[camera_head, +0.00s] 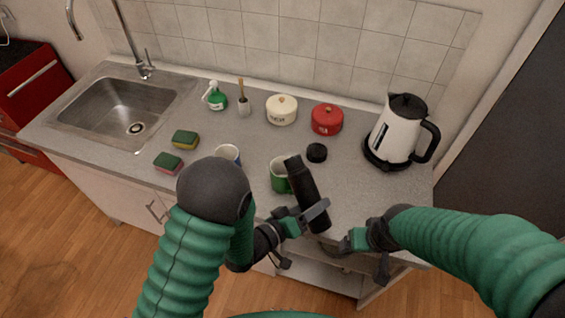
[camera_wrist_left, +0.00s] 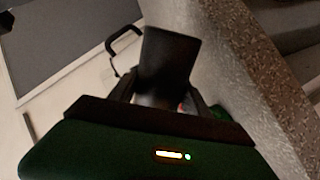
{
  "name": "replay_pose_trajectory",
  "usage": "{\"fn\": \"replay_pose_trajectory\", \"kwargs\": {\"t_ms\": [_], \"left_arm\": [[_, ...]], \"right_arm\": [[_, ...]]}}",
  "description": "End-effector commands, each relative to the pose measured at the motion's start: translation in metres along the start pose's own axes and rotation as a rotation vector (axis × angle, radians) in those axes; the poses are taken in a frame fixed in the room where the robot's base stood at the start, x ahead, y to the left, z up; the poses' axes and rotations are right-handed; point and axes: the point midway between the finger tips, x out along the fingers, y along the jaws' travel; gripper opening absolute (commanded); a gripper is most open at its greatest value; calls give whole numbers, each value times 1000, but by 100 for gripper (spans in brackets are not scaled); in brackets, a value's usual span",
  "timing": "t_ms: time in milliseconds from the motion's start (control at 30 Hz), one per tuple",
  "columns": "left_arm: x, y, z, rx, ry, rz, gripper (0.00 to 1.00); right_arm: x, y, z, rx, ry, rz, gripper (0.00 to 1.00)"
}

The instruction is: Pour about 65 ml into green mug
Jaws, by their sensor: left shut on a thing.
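The green mug (camera_head: 279,174) stands on the grey counter near its front edge, in the middle of the head view. My left gripper (camera_head: 316,214) is shut on a black cylindrical bottle (camera_head: 305,192). The bottle is tilted, with its upper end beside and above the mug's right side. The bottle (camera_wrist_left: 168,62) also shows between the fingers in the left wrist view. I cannot tell whether liquid is flowing, and the inside of the mug is mostly hidden. My right gripper (camera_head: 357,240) is near the counter's front edge, apart from the bottle; its fingers are not clear.
A white mug with a blue inside (camera_head: 228,153) stands left of the green mug, partly behind my arm. A black lid (camera_head: 317,152), red pot (camera_head: 327,119), cream pot (camera_head: 282,109) and kettle (camera_head: 396,135) stand behind. Two sponges (camera_head: 185,139) lie near the sink (camera_head: 125,108).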

Motion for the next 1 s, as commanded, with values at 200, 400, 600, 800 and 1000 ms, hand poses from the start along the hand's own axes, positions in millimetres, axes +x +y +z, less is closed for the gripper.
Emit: {"fn": "replay_pose_trajectory", "kwargs": {"t_ms": [200,400,600,800,1000], "left_arm": [[-9,7,-4,-139,-30,5,0],[-14,22,-9,-262,-64,9,0],[-11,34,-10,-350,-91,6,0],[-11,31,-13,-407,-103,3,0],[-14,30,-16,-442,-112,6,0]], "right_arm": [[-20,0,-5,1,0,0,83],[-41,0,-10,0,0,0,83],[-54,0,-13,0,0,0,83],[-57,0,-14,0,0,0,83],[-62,0,-14,0,0,0,83]]}}
